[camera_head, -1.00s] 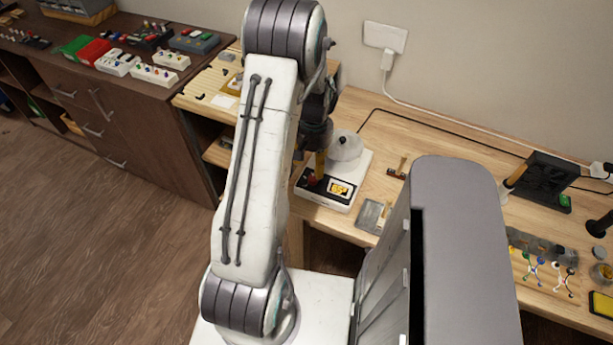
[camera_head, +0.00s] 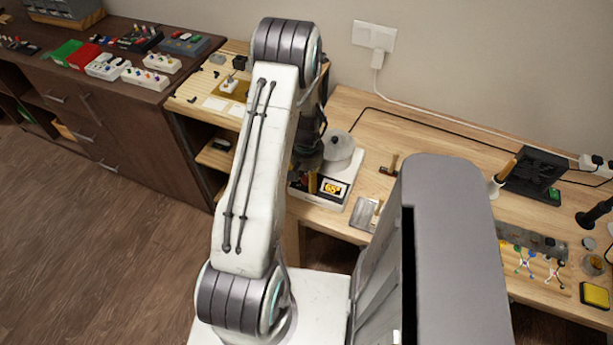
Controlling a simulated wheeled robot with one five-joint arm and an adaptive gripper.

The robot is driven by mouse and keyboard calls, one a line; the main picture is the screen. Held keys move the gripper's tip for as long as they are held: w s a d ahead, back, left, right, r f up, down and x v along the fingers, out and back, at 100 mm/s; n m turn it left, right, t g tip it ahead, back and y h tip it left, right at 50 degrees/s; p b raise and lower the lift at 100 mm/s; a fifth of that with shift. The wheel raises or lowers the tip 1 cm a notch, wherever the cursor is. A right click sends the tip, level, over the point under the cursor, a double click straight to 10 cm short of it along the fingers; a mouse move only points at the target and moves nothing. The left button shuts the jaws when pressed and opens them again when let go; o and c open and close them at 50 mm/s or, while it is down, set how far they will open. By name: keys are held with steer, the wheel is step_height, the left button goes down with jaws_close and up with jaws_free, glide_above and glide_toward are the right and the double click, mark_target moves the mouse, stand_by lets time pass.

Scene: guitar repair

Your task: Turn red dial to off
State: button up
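A white heating unit (camera_head: 352,172) stands on the wooden workbench, with a grey lidded pot (camera_head: 339,150) on top. Its dark front panel has a lit orange display (camera_head: 334,189) that seems to read about 65. My gripper (camera_head: 311,184) points down at the left part of this panel, with a yellowish finger part in front of it. The red dial is hidden behind my gripper and cannot be made out. I cannot tell whether the gripper touches it, or how far its fingers are apart.
A metal tray (camera_head: 364,214) and a small brush-like tool (camera_head: 388,165) lie right of the unit. A black cable (camera_head: 425,117) runs along the bench's back. My own grey column blocks the lower right.

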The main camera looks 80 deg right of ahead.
jaws_close()
stand_by(0.5)
